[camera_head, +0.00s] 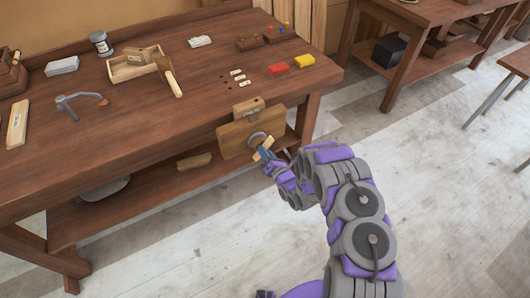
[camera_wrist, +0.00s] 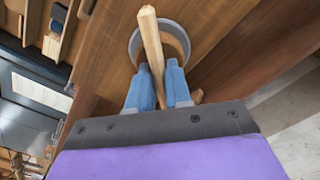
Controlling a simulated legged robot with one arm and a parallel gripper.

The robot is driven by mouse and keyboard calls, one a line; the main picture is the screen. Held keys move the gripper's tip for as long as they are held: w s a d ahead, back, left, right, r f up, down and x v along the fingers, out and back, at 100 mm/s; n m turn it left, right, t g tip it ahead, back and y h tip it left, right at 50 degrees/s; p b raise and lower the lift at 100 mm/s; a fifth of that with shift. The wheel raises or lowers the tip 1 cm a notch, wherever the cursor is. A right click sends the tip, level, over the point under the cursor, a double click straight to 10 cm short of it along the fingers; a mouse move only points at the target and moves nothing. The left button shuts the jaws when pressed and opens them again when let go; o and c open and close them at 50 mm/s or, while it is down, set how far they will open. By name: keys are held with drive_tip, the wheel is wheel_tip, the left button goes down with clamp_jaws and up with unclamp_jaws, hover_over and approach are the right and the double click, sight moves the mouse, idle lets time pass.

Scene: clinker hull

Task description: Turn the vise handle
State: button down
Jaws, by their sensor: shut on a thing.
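The wooden vise (camera_head: 252,134) is fixed to the front edge of the workbench near its right end. Its handle, a pale wooden bar (camera_wrist: 150,36), crosses a grey metal ring (camera_wrist: 134,44) on the vise face in the wrist view. My gripper (camera_wrist: 161,72) has two blue fingers, one on each side of the handle bar, closed on it. In the head view my gripper (camera_head: 267,158) is at the vise front, and the bar (camera_head: 264,148) shows tilted there, partly hidden by the fingers.
A lower shelf (camera_head: 150,200) runs below. The floor (camera_head: 450,190) at right is clear.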

drive_tip(key=shift+f+m, duration=0.1)
drive_tip(key=shift+m, duration=0.3)
drive_tip(key=shift+d+m+b, duration=0.1)
drive_tip(key=shift+m+b, duration=0.35)
drive_tip(key=shift+m, duration=3.65)
drive_tip(key=c, duration=1.1)
unclamp_jaws()
drive_tip(key=shift+c, duration=0.2)
